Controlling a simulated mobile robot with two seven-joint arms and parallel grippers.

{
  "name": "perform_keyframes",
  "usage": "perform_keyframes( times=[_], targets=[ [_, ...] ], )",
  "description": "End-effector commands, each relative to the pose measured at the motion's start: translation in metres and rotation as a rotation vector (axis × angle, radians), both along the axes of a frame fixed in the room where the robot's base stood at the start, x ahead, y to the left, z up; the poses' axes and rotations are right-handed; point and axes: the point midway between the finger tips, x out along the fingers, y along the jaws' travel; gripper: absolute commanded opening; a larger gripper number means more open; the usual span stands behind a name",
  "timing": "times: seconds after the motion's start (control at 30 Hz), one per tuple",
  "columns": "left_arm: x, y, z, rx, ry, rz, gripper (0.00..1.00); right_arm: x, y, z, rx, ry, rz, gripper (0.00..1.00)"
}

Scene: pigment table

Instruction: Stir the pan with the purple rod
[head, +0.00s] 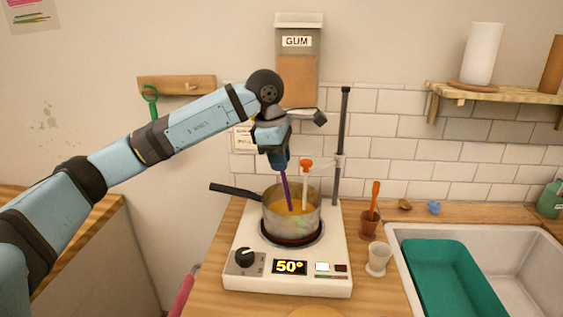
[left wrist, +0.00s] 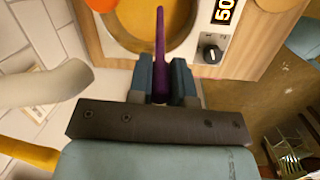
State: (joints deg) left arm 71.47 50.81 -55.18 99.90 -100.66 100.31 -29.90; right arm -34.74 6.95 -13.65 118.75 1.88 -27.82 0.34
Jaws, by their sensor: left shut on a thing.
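The steel pan (head: 306,222) with a black handle sits on the white hot plate (head: 250,284), whose display reads 50°. Yellow-orange liquid (head: 296,206) is in the pan. My left gripper (head: 281,168) is above the pan, shut on the purple rod (head: 288,193). The rod points down, and its lower end is inside the pan at the liquid. In the left wrist view the purple rod (left wrist: 160,45) stands out between the two blue fingers (left wrist: 161,80), over the yellow liquid (left wrist: 178,12). My right gripper is in neither view.
A dark upright post (head: 341,150) stands behind the pan, holding a white probe with an orange cap (head: 306,164). To the right are a brown cup with an orange tool (head: 370,222), a small white cup (head: 378,260) and a sink with a green basin (head: 440,275).

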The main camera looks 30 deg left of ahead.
Motion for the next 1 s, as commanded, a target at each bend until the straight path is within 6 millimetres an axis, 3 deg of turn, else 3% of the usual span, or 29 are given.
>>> perform_keyframes(
  times=[0.5, 1.0],
  targets=[
    [-0.007, 0.004, 0.042, -0.001, -0.001, -0.001, 0.00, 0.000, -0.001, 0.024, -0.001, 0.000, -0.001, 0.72],
    [-0.007, 0.005, 0.042, -0.001, 0.000, 0.000, 0.00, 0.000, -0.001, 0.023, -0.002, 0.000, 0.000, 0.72]
  ],
)
